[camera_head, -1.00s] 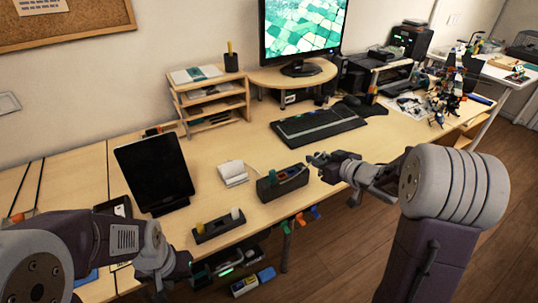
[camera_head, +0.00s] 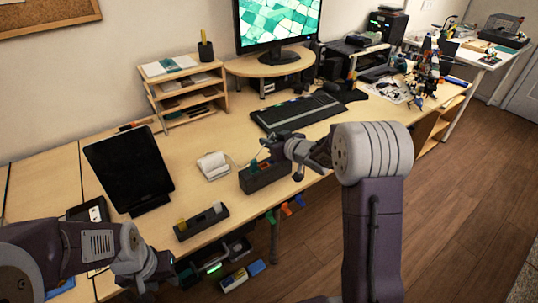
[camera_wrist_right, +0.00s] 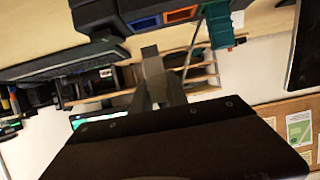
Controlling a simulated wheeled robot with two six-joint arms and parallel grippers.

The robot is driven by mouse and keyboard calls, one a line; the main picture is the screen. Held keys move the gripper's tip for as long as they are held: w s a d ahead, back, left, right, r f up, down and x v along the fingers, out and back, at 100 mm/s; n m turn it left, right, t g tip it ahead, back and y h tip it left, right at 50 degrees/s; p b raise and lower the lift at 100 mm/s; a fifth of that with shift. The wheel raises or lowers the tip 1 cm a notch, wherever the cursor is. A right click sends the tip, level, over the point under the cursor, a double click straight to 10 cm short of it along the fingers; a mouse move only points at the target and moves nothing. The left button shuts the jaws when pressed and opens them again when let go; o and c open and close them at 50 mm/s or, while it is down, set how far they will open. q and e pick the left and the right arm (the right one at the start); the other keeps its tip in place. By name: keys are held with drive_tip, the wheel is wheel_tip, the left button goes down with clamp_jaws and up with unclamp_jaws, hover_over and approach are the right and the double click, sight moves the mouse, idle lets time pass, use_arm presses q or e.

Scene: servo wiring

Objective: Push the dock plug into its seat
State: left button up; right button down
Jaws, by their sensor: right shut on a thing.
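A dark dock block (camera_head: 262,180) with coloured slots lies near the desk's front edge. In the right wrist view, the dark block (camera_wrist_right: 95,12) at the top has a blue and an orange slot, with a teal piece (camera_wrist_right: 221,25) beside them. My right gripper (camera_head: 270,146) is over the dock's far side. In its wrist view, the fingers (camera_wrist_right: 152,55) are shut on a small grey piece, taken as the dock plug and mostly hidden. I cannot tell whether it touches a seat. My left gripper (camera_head: 158,272) is low at the front edge; its opening is unclear.
A white box (camera_head: 213,166) with a thin cable stands left of the dock. A dark holder (camera_head: 202,222) with yellow and white pieces lies nearer. A tablet (camera_head: 128,170), a keyboard (camera_head: 297,112) and a wooden shelf (camera_head: 185,95) stand around.

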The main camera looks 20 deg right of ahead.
wheel_tip(320, 180, down, 4)
drive_tip(key=shift+f+b, duration=0.15)
drive_tip(key=shift+b, duration=0.9)
drive_tip(key=c, duration=1.3)
unclamp_jaws()
drive_tip(key=shift+r, duration=0.2)
drive_tip(key=p+v, duration=0.2)
drive_tip(key=v, duration=1)
drive_tip(key=shift+p, duration=0.4)
